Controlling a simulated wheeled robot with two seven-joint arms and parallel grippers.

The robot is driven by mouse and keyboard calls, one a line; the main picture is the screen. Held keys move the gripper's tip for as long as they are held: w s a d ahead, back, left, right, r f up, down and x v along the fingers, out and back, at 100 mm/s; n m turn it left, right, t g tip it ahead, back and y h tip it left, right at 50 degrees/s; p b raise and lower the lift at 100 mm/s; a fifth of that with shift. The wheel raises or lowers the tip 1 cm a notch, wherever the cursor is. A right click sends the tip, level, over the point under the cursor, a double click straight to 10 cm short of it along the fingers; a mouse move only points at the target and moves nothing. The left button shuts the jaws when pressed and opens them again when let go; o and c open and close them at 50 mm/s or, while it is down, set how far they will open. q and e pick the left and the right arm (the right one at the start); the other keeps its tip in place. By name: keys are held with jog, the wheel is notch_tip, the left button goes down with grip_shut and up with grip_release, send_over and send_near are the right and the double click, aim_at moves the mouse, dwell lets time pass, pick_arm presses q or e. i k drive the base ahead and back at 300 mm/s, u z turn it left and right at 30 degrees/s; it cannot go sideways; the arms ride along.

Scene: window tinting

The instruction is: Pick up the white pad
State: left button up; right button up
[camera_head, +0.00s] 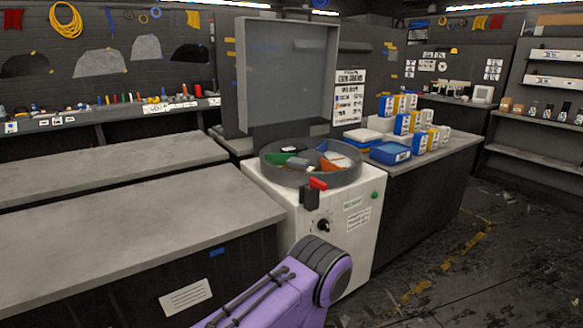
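A round grey tub (312,178) sits on top of a white cabinet machine (344,243). Several small coloured pieces lie inside it: green, orange, grey, blue, and a flat white piece (338,158) near the right rim. This white piece may be the white pad; it is too small to be sure. A white block (381,124) and a pale flat stack (363,135) stand on the counter behind. One purple arm of mine rises from the bottom middle in front of the cabinet. No gripper fingers show in this view.
A raised grey lid panel (287,75) stands behind the tub. A blue tray (390,152) and several blue, yellow and white boxes crowd the right counter (440,152). Two grey benches (130,243) at left are bare.

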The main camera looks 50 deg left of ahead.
aim_at(294, 162)
jog(key=u, duration=0.75)
jog(key=i, duration=1)
jog(key=u, duration=0.9)
